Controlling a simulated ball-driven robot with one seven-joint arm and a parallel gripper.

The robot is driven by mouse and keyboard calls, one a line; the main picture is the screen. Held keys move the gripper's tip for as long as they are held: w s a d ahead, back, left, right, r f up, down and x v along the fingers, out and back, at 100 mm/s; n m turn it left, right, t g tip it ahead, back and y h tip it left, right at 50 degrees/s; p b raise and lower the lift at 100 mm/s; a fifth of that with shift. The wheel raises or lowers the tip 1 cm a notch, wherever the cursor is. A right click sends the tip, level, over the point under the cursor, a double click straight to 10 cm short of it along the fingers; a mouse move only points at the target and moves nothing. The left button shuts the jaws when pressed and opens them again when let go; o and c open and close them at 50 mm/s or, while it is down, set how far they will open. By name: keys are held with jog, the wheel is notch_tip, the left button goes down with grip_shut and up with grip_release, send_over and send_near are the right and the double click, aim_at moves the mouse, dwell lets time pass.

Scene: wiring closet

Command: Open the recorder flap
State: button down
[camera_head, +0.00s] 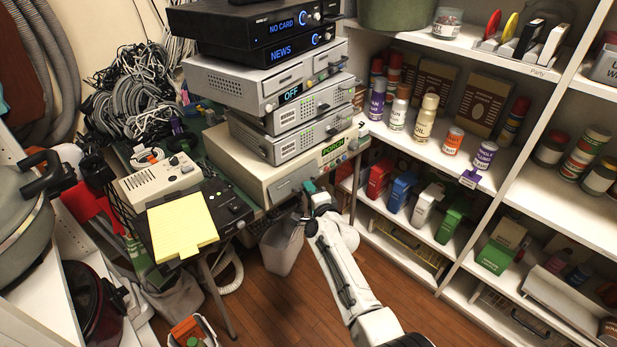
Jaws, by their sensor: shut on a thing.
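The recorder (238,157) is the wide beige unit at the bottom of the device stack, with a green lit display reading PORCH. Its grey flap (291,183) is on the lower front face; how far it stands open is hard to tell. My gripper (309,187), with teal fingertips, is at the right end of the flap, shut on its edge or handle. The exact grip is small and partly hidden by the fingers. My white arm reaches up to it from the bottom right.
More devices (300,97) are stacked on the recorder. A beige box (158,183) and a yellow notepad (181,225) lie to the left. A grey bin (282,245) stands below, close to my arm. White shelves (425,150) with cans and boxes stand at right. Wooden floor shows between.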

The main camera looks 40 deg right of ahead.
notch_tip(320, 180, up, 10)
jog(key=w+n+g+y+b, duration=0.1)
jog(key=n+g+b, duration=0.3)
jog(key=g, duration=1.1)
jog(key=shift+f+b, duration=0.2)
jog(key=shift+b, duration=0.25)
dwell(0.3)
jog(key=shift+w, duration=0.1)
dwell(0.4)
jog(key=c, duration=1.2)
grip_release()
jog(key=v, duration=1)
jog(key=shift+r, duration=0.5)
